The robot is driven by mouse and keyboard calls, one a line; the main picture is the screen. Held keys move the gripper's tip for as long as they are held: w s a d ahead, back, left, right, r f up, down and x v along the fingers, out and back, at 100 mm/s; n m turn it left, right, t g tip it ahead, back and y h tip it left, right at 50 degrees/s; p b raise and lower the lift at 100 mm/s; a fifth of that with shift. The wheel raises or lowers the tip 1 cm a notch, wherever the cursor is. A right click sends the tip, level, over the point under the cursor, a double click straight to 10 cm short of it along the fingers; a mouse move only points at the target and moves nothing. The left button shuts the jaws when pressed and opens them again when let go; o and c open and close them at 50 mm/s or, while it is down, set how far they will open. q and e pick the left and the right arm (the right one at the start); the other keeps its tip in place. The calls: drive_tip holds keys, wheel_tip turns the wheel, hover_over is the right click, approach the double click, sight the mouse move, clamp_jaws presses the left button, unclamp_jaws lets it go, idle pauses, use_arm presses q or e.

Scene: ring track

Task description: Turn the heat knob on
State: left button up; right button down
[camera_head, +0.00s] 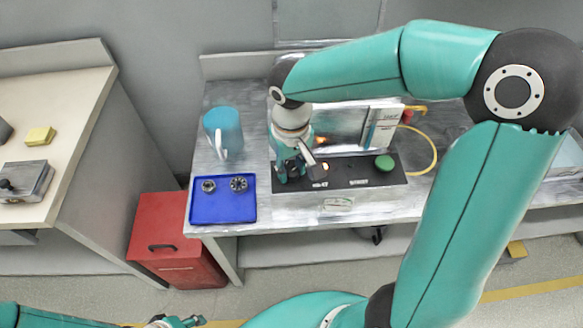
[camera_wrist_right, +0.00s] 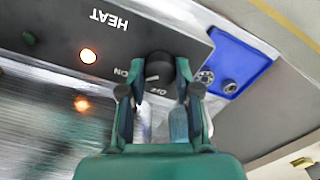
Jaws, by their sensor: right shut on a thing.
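The heat knob (camera_wrist_right: 158,66) is black and round, on a dark panel (camera_wrist_right: 60,28) printed HEAT, with ON and OFF marks beside the knob. My right gripper (camera_wrist_right: 158,90) has its two fingers around the knob, shut on it. In the head view my right gripper (camera_head: 293,172) reaches down at the panel's left end and hides the knob. A lamp (camera_wrist_right: 88,56) beside the HEAT label glows orange; it also shows in the head view (camera_head: 325,167). My left gripper (camera_head: 178,321) is partly in view at the bottom edge; its opening is unclear.
A blue tray (camera_head: 222,214) with two small metal parts lies left of the panel. A green button (camera_head: 385,162) is on the panel's right. A red cabinet (camera_head: 175,240) stands lower left. A yellow hose (camera_head: 433,155) curves at right.

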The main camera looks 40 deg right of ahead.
sight(291, 170)
drive_tip(key=shift+w+r, duration=0.1)
idle(0.3)
drive_tip(key=c, duration=0.8)
unclamp_jaws()
wheel_tip(291, 170, up, 12)
drive_tip(key=shift+f, duration=0.1)
